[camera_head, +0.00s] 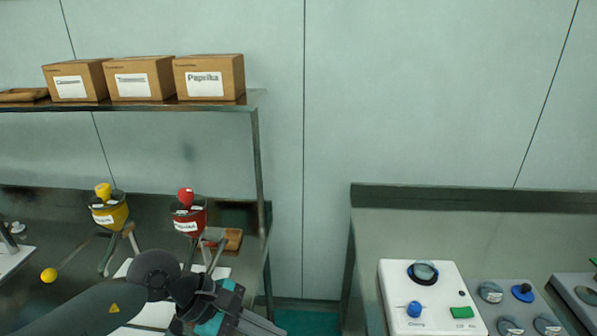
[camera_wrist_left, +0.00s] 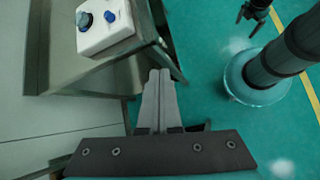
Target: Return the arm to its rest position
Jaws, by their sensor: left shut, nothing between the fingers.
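My left arm comes in from the bottom left of the head view, in front of the sieve bench. My left gripper (camera_head: 264,326) points down and to the right at the bottom edge of that view. In the left wrist view its two grey fingers (camera_wrist_left: 160,74) lie together, shut and empty, above the green floor and beside a bench edge. A dark claw-like part (camera_wrist_left: 255,11), probably my right gripper, shows at the top of that view, too small to read.
The left bench carries a yellow sieve cup (camera_head: 110,216) and a red one (camera_head: 189,222). Boxes, one labelled Paprika (camera_head: 209,78), stand on the shelf (camera_head: 150,106) above. The right bench (camera_head: 430,222) holds a white control box (camera_head: 440,315). Open floor (camera_wrist_left: 205,65) lies between bench and column.

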